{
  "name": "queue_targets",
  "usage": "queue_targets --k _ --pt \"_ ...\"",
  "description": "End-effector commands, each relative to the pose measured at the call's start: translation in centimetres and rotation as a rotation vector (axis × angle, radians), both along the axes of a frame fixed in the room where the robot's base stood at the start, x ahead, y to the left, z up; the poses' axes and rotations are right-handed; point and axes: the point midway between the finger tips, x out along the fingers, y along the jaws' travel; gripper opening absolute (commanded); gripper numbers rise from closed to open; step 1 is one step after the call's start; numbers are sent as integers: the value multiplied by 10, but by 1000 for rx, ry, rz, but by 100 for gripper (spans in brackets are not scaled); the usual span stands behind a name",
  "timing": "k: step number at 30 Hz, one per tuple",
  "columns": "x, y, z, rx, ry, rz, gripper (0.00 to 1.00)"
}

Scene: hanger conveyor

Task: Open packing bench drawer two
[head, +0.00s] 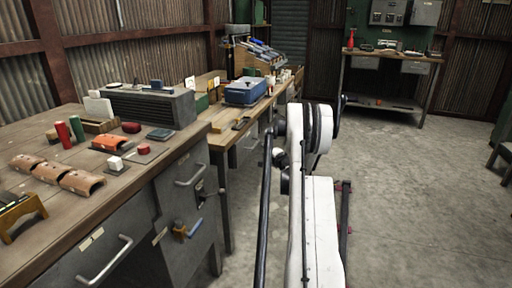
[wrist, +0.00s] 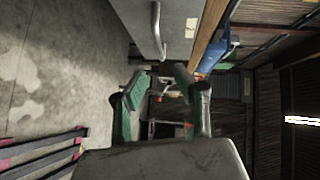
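In the wrist view, which is turned on its side, my gripper (wrist: 161,88) shows two green-padded fingers with a gap between them and nothing held. A grey drawer front (wrist: 182,45) with a pale label lies beyond the fingertips. Its metal bar handle (wrist: 158,30) is apart from the fingers. In the head view, the farther wooden bench (head: 222,138) has grey drawers (head: 244,148) below its top, partly hidden by my arm. The nearer bench has drawers with bar handles (head: 106,262) and (head: 190,176). Label text is too small to read. My gripper cannot be made out in the head view.
The near bench top holds a grey box unit (head: 150,104), cylinders and curved orange pieces. A blue case (head: 245,91) sits on the farther bench. Another bench (head: 388,58) stands at the back.

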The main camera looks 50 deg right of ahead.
Motion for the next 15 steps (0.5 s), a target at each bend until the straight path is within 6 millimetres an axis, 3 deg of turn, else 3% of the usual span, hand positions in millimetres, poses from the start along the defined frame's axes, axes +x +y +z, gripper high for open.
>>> queue_targets --k 15 --pt "80 -44 -15 -1 1 1 28"
